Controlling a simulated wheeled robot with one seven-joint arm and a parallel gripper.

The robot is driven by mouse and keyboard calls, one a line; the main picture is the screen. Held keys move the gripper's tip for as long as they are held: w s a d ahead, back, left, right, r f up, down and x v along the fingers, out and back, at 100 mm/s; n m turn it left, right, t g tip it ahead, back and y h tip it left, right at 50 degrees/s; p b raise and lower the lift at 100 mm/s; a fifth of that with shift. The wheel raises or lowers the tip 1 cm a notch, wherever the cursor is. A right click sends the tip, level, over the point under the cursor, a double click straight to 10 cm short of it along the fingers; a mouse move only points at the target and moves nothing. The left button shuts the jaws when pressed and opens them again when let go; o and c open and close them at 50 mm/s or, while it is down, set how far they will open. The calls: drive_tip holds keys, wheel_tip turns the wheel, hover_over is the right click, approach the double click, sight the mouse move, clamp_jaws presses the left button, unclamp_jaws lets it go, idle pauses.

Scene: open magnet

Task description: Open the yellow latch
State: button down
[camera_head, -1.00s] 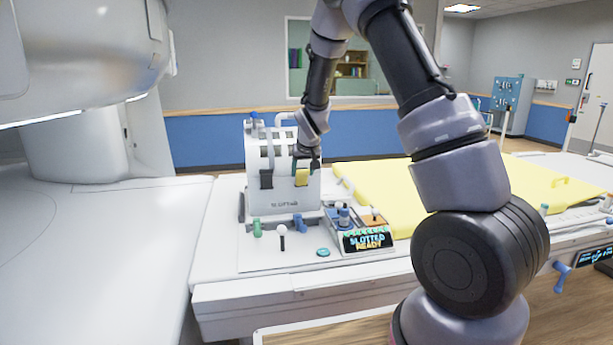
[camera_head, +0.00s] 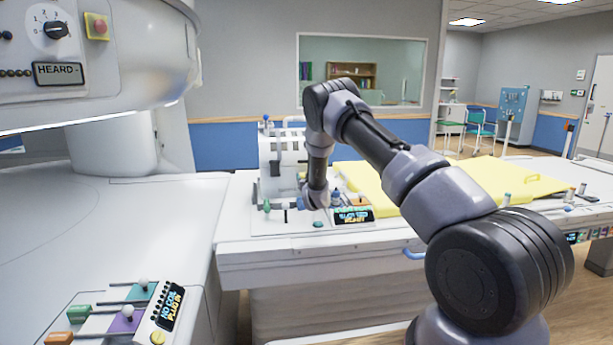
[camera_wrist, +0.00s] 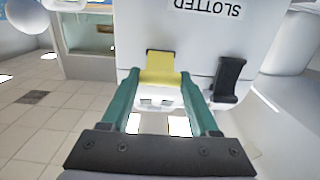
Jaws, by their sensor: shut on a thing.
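The yellow latch (camera_wrist: 160,74) is on the face of the white slotted box (camera_wrist: 190,38), shown upside down in the wrist view. My gripper (camera_wrist: 160,78) has its two teal fingers on either side of the latch, shut on it. A black latch (camera_wrist: 229,78) sits beside it on the same face. In the head view the white box (camera_head: 270,163) stands on the white table, and my forearm and wrist hide the yellow latch and the fingertips.
A small display panel (camera_head: 353,214) with knobs is right of the box. A yellow pad (camera_head: 480,182) covers the table behind my arm. A white scanner body (camera_head: 90,60) overhangs at the left. A control panel (camera_head: 125,318) with coloured knobs is at the lower left.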

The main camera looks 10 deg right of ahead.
drive_tip(key=shift+s+f+t, duration=0.1)
drive_tip(key=shift+f+t, duration=0.9)
drive_tip(key=shift+t, duration=0.3)
drive_tip(key=shift+c, duration=1.6)
unclamp_jaws()
wheel_tip(320, 180, up, 10)
